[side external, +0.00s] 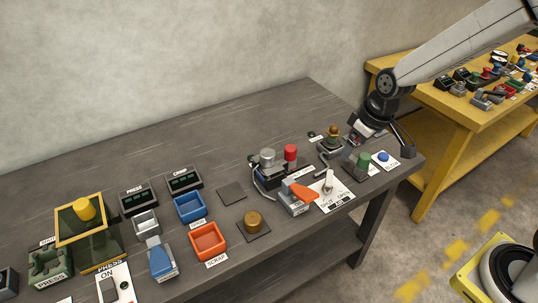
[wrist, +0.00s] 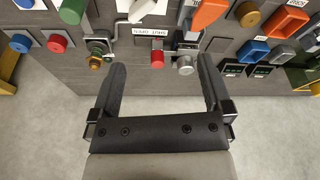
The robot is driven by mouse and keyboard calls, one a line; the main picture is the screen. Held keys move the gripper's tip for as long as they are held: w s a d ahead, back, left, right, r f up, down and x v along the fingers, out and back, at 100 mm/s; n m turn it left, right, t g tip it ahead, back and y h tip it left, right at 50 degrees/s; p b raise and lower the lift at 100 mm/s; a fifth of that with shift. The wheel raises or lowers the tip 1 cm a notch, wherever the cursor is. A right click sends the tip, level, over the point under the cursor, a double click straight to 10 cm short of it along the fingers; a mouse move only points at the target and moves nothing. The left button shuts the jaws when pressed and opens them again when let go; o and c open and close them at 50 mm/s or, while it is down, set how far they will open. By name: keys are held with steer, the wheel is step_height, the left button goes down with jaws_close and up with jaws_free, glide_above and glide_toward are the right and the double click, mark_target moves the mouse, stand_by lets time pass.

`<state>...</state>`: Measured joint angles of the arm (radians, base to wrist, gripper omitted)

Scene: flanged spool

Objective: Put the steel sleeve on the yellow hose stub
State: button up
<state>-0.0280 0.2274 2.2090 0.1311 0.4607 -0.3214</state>
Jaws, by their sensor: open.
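My gripper (side external: 376,142) is open and empty, above the right end of the dark bench; its two fingers also show in the wrist view (wrist: 162,68). A silver cylinder (side external: 267,157), the closest match for the steel sleeve, stands mid-bench beside a red cylinder (side external: 290,153). In the wrist view the silver cylinder (wrist: 185,66) lies just inside the right fingertip's line. A brass-coloured knob (side external: 334,131) tops a grey fitting near my gripper. I cannot tell which, if either, is the yellow hose stub.
An orange-handled lever (side external: 303,193), a toggle switch plate (side external: 329,188), a green button (side external: 363,162) and a blue button (side external: 383,157) crowd the bench's front right. Blue (side external: 190,207) and orange (side external: 208,241) bins stand further left. The back of the bench is clear.

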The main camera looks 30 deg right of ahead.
steer(key=s+d+f+m, duration=0.1)
steer(key=s+d+m, duration=0.1)
steer(key=s, duration=0.8)
steer(key=shift+s+f+m+h, duration=0.25)
steer(key=shift+s+m+h, duration=0.05)
steer(key=shift+m+h, duration=0.1)
